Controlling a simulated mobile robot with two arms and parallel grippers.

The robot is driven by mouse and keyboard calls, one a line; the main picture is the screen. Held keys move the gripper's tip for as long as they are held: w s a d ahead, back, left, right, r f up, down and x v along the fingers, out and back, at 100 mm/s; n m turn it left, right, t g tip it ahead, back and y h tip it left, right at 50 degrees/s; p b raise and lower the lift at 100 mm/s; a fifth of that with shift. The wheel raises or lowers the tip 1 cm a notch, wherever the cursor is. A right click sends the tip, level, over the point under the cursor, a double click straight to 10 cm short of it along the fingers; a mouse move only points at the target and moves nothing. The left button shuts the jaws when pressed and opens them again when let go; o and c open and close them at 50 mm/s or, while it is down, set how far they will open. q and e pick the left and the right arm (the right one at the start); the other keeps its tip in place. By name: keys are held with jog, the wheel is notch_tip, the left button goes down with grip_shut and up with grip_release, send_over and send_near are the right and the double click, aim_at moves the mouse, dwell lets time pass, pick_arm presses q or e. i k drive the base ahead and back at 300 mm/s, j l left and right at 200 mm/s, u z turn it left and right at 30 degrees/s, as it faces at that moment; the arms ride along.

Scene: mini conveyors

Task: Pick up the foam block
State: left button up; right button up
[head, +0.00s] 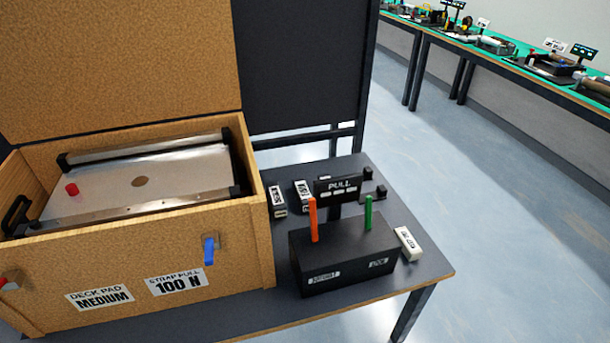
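No block can be surely told as the foam block, as the small labels are too small to read. A white block (408,243) with dark lettering lies on the dark table to the right of the black control box. Two more small labelled pieces, a left one (277,201) and a right one (303,193), lie between the wooden crate and the display. Neither of my grippers is in view, and nothing is seen touching these blocks.
An open wooden crate (150,245) with a metal-railed deck fills the left. The table (430,265) ends just right of the white block.

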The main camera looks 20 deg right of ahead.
aim_at(280, 208)
jog(key=i+l, duration=0.5)
jog(key=l, duration=0.15)
jog(key=i+l, duration=0.5)
jog(key=l, duration=0.15)
